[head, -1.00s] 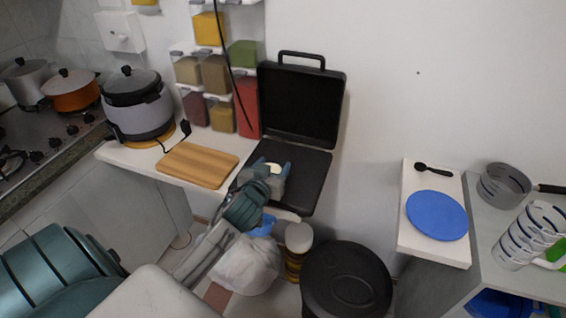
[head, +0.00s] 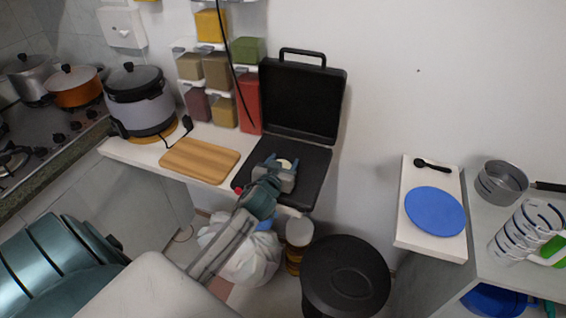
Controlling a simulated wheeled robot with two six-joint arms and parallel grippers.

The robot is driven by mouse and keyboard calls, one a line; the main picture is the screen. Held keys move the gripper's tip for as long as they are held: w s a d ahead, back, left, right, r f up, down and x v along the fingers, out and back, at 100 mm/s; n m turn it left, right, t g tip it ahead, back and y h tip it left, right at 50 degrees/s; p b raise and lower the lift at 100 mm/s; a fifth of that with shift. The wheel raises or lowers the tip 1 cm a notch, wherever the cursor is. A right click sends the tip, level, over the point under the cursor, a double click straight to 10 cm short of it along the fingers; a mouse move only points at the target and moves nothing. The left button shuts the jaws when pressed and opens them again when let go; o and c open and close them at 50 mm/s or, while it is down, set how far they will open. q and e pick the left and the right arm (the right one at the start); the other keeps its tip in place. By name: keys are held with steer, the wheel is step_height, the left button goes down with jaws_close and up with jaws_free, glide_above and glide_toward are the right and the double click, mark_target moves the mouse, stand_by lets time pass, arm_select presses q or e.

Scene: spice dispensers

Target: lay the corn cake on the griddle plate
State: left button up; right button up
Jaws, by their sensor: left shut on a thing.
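The griddle is a black, open, hinged appliance on the white counter, with its lid (head: 302,100) standing up against the wall. Its flat lower plate (head: 312,160) lies in front of the lid. The corn cake (head: 285,163) is a small pale round piece between the fingertips of my left gripper (head: 282,166). My left gripper is shut on it, over the left-middle part of the plate. I cannot tell whether the cake touches the plate. My right gripper is not in view.
A wooden board (head: 200,160) lies left of the griddle, with a rice cooker (head: 139,100) beyond it. Spice dispensers (head: 216,72) hang on the wall behind. A black lidded bin (head: 346,278) stands below. A blue plate (head: 434,211) sits on the right shelf.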

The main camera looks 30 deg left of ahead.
arm_select(q)
steer(key=o, duration=1)
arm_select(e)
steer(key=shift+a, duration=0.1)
arm_select(q)
steer(key=b+v, duration=0.2)
steer(key=v, duration=0.9)
steer(key=shift+s+d+r, duration=0.2)
steer(key=shift+s, duration=0.3)
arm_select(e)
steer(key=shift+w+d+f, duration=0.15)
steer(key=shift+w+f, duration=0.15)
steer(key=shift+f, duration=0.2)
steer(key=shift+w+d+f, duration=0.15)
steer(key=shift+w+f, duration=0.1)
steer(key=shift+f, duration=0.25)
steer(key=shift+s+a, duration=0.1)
